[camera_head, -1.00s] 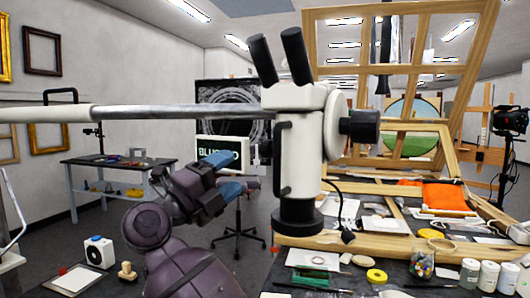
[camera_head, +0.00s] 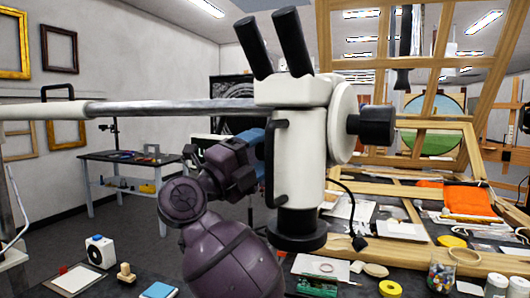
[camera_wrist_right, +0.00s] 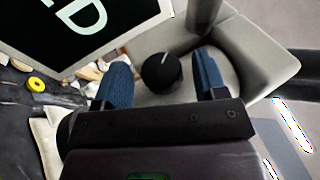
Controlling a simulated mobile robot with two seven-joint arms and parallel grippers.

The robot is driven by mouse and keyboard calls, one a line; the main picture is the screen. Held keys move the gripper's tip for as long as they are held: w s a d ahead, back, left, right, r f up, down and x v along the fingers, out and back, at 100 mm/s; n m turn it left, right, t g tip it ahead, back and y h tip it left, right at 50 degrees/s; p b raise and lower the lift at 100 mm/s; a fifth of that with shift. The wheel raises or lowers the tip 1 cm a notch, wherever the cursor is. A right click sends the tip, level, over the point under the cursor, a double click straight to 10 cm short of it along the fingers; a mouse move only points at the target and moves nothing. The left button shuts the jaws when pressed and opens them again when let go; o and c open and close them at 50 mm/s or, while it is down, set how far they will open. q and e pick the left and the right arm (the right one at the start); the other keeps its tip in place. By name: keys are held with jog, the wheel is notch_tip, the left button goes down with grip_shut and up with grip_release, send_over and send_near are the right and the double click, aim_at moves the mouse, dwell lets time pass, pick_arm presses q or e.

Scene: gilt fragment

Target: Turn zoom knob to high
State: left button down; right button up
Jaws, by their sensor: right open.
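The white microscope (camera_head: 300,150) stands upright in the middle of the head view, with black eyepieces on top. A round black knob (camera_wrist_right: 161,72) with a white pointer line shows in the right wrist view, on the pale microscope body. My right gripper (camera_wrist_right: 160,66) is open, with one blue finger on each side of this knob; I cannot tell if either touches. In the head view, my right gripper (camera_head: 257,152) is at the left side of the microscope head and the knob is hidden there. My left gripper is not in view.
A larger black knob (camera_head: 372,127) sticks out on the microscope's right. The support bar (camera_head: 170,107) runs left from the head. A lettered screen (camera_wrist_right: 85,25) is close by the gripper. The bench holds yellow tape (camera_head: 390,289), jars and wooden frames.

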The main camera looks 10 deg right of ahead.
jog(key=shift+d, duration=0.1)
jog(key=c, duration=0.9)
jog(key=h, duration=0.1)
jog(key=m+h, duration=0.1)
jog(key=h, duration=0.1)
jog(key=shift+w+f+t, duration=0.1)
jog(key=shift+f+t, duration=0.15)
jog(key=shift+t, duration=0.05)
jog(key=shift+d+m+h+b, duration=0.1)
jog(key=shift+m+h+b, duration=0.2)
jog(key=shift+m+h, duration=0.3)
jog(key=o, duration=0.9)
jog(key=shift+r, duration=0.1)
